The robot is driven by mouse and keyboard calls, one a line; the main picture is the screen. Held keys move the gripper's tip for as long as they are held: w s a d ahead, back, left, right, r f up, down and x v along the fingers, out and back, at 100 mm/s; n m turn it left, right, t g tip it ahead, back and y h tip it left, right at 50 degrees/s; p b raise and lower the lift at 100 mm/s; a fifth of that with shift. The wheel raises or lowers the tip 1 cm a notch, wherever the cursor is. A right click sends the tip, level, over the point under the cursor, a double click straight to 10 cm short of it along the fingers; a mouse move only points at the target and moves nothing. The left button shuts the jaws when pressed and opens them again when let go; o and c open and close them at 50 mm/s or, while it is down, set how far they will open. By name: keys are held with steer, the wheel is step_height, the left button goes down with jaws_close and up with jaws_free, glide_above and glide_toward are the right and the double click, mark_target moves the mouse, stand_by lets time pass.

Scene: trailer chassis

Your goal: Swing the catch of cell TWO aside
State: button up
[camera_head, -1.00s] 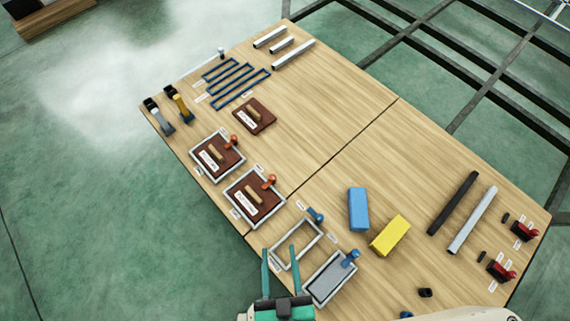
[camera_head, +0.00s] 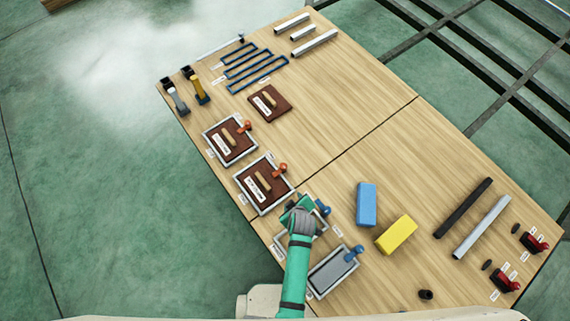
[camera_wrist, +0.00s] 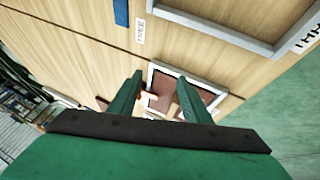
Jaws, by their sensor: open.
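Two framed cells hold brown plates with wooden handles and orange-red catches. The nearer brown cell (camera_head: 243,190) has its catch (camera_head: 281,169) at its upper right corner; its number is not readable, so I cannot confirm it is TWO. My gripper (camera_head: 294,208) is over the empty frame beside that cell and hides part of it. In the wrist view my gripper (camera_wrist: 158,98) is open, its two fingers pointing at a framed brown plate (camera_wrist: 208,96). A small reddish and pale part shows between the fingers; I cannot tell whether it is the catch. I see no contact.
An empty frame (camera_wrist: 225,34) with a partly cut label "THR" is near. A blue catch (camera_head: 322,207) stands beside my gripper. A grey-plated cell (camera_head: 330,275) lies nearer. Blue (camera_head: 366,204) and yellow (camera_head: 396,234) blocks lie to the right. The table middle is clear.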

steer(key=w+n+g+y, duration=0.2)
steer(key=w+n+g, duration=0.15)
steer(key=w, duration=0.65)
steer(key=n+g+y, duration=0.2)
steer(key=n, duration=0.2)
glide_toward(283, 166)
steer(key=x, duration=0.8)
steer(key=shift+w, duration=0.2)
steer(key=c, duration=1)
